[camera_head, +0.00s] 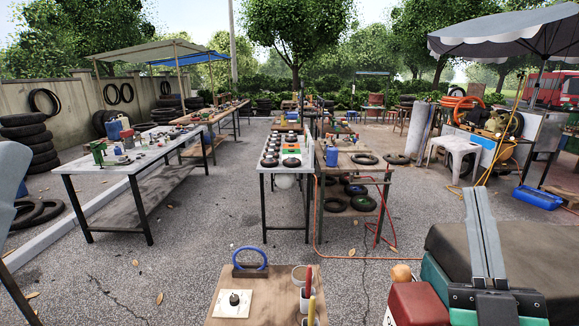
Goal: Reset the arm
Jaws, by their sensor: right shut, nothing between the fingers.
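My right gripper (480,215) is at the lower right of the head view. Its two grey fingers point up and away, close together, with nothing held between them. The fingers and their black mount stand in front of a dark brown, cushion-like top (440,245) with a green side, and hide part of it. I cannot tell whether they touch it. A grey piece of my left arm shows at the left edge, but my left gripper is not in view.
A small wooden table (250,290) with a blue ring and cups is at bottom centre. A red block (415,302) lies left of my right gripper. Long tables (100,165) stand further back. A compressor with an orange hose (460,102) is at back right. Grey ground between is mostly clear.

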